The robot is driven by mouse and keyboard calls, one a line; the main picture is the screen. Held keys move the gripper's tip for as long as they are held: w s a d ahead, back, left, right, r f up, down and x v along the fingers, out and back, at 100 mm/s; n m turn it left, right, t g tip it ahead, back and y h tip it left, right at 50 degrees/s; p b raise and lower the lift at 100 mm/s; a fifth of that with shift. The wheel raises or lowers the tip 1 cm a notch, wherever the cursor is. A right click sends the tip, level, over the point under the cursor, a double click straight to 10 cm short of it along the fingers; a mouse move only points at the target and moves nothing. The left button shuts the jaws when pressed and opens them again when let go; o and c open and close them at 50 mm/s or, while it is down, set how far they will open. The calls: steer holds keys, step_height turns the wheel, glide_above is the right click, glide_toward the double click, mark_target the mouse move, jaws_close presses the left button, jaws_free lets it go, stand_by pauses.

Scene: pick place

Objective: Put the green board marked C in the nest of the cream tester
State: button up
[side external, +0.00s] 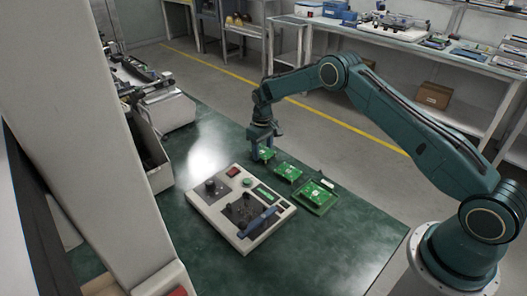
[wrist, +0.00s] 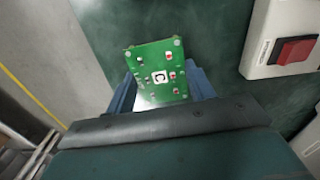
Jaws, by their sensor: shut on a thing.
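The green board marked C (wrist: 150,88) is held in my gripper (wrist: 162,95), which is shut on it. The letter C shows on a white square in the wrist view. In the side view my gripper (side external: 263,145) points down with the board (side external: 266,154) at its tips, behind the tester; I cannot tell its exact height there. The cream tester (side external: 200,205) stands on the green table, with a dark nest area (side external: 243,210), a blue bar, black knob, red switch and green display. The tester's corner with a red switch (wrist: 270,70) also shows in the wrist view.
Two more green boards (side external: 287,172) (side external: 318,194) lie in a row to the right of my gripper, near the table's far edge. A grey bin (side external: 150,150) stands at the left. The green table (side external: 330,245) is bare at the front right.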

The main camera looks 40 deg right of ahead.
steer(key=shift+r, duration=2.5)
steer(key=shift+s+a+r, duration=0.1)
steer(key=shift+a+r, duration=0.05)
steer(key=shift+a, duration=0.3)
steer(key=s+a+r, duration=0.1)
steer(key=s+a, duration=0.1)
steer(key=a, duration=0.2)
steer(key=s+a+r, duration=0.1)
steer(key=s+a, duration=0.1)
steer(key=a, duration=0.2)
steer(key=s+a+r, duration=0.1)
steer(key=s+a, duration=0.1)
steer(key=a, duration=0.2)
steer(key=shift+r, duration=0.1)
step_height(320, 180, up, 2)
steer(key=r, duration=0.1)
glide_above(247, 213)
steer(key=shift+f+m, duration=0.25)
steer(key=shift+m, duration=0.15)
steer(key=shift+f, duration=0.2)
steer(key=shift+f, duration=3.3)
steer(key=shift+f, duration=0.8)
